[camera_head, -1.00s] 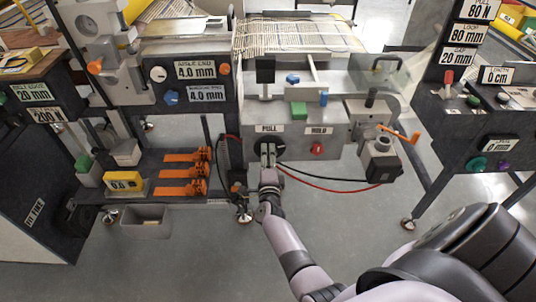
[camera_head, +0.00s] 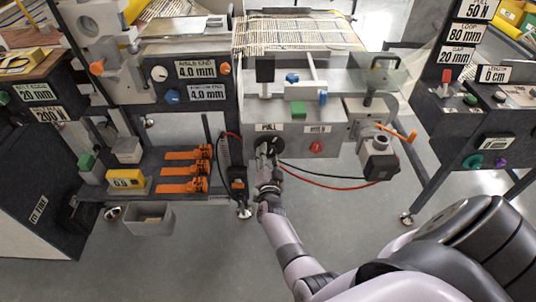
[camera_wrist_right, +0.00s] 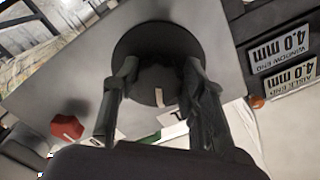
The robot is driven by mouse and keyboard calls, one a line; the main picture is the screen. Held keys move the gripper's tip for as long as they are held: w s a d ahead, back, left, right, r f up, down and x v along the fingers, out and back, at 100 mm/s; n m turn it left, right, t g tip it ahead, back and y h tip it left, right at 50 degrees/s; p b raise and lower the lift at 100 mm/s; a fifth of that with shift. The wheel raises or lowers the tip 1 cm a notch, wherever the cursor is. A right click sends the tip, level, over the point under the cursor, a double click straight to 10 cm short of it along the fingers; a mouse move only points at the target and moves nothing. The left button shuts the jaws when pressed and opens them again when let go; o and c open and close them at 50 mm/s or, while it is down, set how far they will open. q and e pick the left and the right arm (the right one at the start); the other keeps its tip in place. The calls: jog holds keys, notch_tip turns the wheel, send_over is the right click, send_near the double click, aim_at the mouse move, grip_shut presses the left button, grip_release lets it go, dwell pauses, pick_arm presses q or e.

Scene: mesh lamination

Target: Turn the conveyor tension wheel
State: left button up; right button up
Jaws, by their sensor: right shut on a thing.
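The black round tension wheel (camera_head: 269,140) sits on the grey front panel under the PULL label (camera_head: 269,128). In the right wrist view the wheel (camera_wrist_right: 148,36) fills the upper middle, with a small pale mark on its face. My right gripper (camera_head: 264,158) reaches it from below. Its fingers (camera_wrist_right: 160,78) are shut on the wheel's inner part, one on each side; the exact contact is partly hidden. A sign at the top right (camera_head: 479,10) reads 50 N. My left gripper is not in view.
A red knob (camera_head: 316,147) is right of the wheel, with red and black cables running below. A grey clamp unit (camera_head: 377,158) with an orange handle sticks out further right. Orange tools (camera_head: 183,168) lie on the left shelf. The floor in front is open.

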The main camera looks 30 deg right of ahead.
jog(key=shift+f+n, duration=0.15)
jog(key=shift+n, duration=0.45)
jog(key=o, duration=1.2)
jog(key=shift+c, duration=0.2)
